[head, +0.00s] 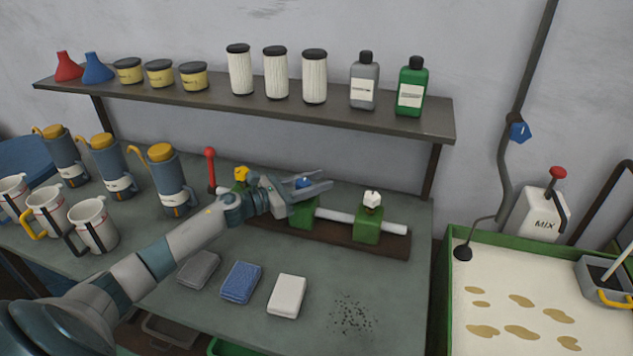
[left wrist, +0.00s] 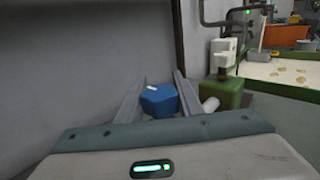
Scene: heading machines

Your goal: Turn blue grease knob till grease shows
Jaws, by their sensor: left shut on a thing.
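The blue knob (head: 303,182) sits on the middle green block (head: 302,215) of a pipe assembly on the bench. My left gripper (head: 322,181) reaches in from the left, and its two fingers are shut on the blue knob. In the left wrist view the blue knob (left wrist: 158,100) shows between the fingers (left wrist: 157,86), with a small white mark on top. A yellow knob (head: 241,173) is to its left and a white knob (head: 372,198) to its right. I see no grease at the blue knob; its underside is hidden. My right gripper is not in view.
A red-topped lever (head: 210,165) stands behind my arm. Blue-grey cans (head: 170,185) and white jugs (head: 93,225) stand at left. Several folded cloths (head: 240,283) and dark specks (head: 353,315) lie in front. A shelf (head: 300,110) hangs above. A green-rimmed tray (head: 444,290) stands at right.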

